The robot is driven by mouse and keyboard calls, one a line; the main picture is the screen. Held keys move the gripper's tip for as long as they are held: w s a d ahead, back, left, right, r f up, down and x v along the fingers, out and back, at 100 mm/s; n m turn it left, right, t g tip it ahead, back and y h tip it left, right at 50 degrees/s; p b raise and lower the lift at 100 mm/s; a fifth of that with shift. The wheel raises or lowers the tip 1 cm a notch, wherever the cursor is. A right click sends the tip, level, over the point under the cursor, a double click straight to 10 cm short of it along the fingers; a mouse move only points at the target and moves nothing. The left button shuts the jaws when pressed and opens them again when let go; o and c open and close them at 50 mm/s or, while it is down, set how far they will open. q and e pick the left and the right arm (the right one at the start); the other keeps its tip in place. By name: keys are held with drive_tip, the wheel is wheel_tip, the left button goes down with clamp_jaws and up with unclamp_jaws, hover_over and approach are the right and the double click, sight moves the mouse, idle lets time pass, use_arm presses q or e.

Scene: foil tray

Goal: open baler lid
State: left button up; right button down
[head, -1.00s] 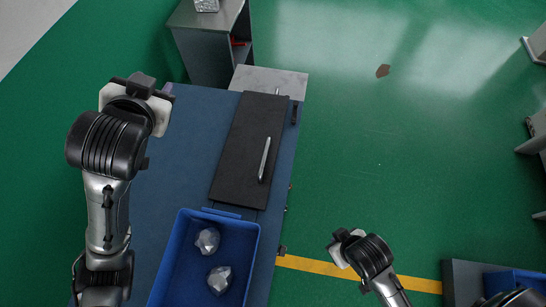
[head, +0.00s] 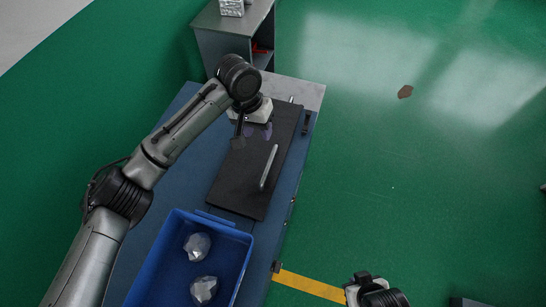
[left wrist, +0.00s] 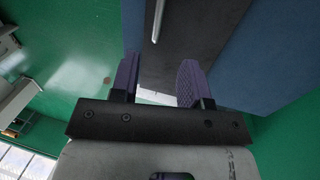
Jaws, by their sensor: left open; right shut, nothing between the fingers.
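The baler lid (head: 232,190) is a flat dark panel lying shut on the blue bench, with a long silver bar handle (head: 269,167) along its right side. In the left wrist view the lid (left wrist: 205,35) and the handle (left wrist: 158,18) show beyond the fingers. My left gripper (head: 262,131) is over the far part of the lid, short of the handle. Its purple fingers (left wrist: 157,84) are apart with nothing between them. The wrist hides part of the lid's far end. My right gripper (head: 366,277) is low in the head view, right of the bench, away from the lid.
A blue bin (head: 237,238) with two crumpled foil lumps (head: 197,246) sits at the near end of the bench (head: 190,183). A grey cabinet (head: 222,42) with a foil block (head: 231,8) on top stands beyond the far end. The green floor to the right is open.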

sight(269, 161)
use_arm(q)
drive_tip(key=d+f, duration=0.1)
drive_tip(key=f, duration=0.8)
drive_tip(key=s+d+f+b, duration=0.1)
drive_tip(key=f, duration=0.3)
drive_tip(key=shift+d+f, duration=0.25)
drive_tip(key=shift+d, duration=0.05)
clamp_jaws()
